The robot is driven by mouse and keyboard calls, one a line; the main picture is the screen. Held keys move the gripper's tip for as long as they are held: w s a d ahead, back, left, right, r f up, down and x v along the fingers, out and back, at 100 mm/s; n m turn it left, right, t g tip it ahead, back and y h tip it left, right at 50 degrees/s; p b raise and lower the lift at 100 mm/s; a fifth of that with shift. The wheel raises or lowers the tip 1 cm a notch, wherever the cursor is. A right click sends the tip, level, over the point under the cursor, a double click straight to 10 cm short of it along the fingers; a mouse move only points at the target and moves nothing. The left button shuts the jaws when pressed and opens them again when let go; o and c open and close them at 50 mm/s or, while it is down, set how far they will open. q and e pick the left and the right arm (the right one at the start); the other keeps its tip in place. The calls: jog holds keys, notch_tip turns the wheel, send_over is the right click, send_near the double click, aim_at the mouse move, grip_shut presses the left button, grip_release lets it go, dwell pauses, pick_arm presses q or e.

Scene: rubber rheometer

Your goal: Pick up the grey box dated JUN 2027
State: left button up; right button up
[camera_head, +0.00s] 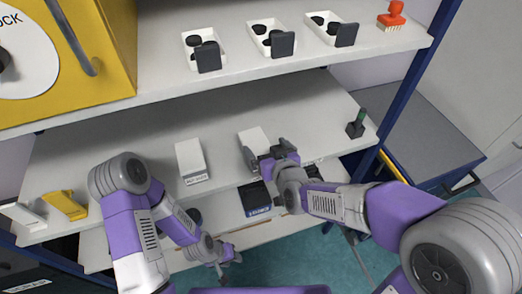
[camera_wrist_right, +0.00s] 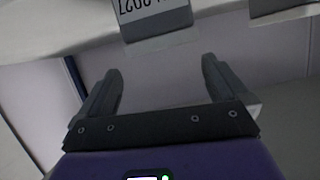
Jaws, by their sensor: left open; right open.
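A pale grey box (camera_head: 252,138) lies on the middle shelf, partly hidden behind my right gripper (camera_head: 267,152). In the right wrist view, a grey box (camera_wrist_right: 152,22) shows at the top edge, its upside-down label ending in 2027; the month is cut off. My right gripper's open fingers (camera_wrist_right: 160,68) point toward this box, with nothing between them. Another pale box (camera_head: 191,160) with a label on its front lies further left on the shelf; its date is too small to read. My left gripper (camera_head: 222,257) is open and empty, low in front of the shelves.
A dark box with a blue label (camera_head: 255,200) sits on the lower shelf. A yellow item (camera_head: 65,205) is at the left, and a black stamp-like item (camera_head: 356,125) at the right. White trays (camera_head: 272,38) and a red stamp (camera_head: 391,16) stand on the shelf above.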

aim_at(256, 143)
jog(key=shift+s+a+f+n, duration=0.35)
jog(key=shift+s+f+n, duration=0.2)
jog(key=shift+n, duration=0.15)
jog(key=b+x, duration=0.3)
jog(key=x, duration=0.3)
jog(key=shift+w+f, duration=0.1)
jog(key=shift+w, duration=0.15)
jog(key=shift+w+a, duration=0.2)
jog(key=shift+w, duration=0.1)
jog(key=shift+c, duration=0.3)
jog(key=c, duration=1.2)
jog(key=shift+c, duration=0.4)
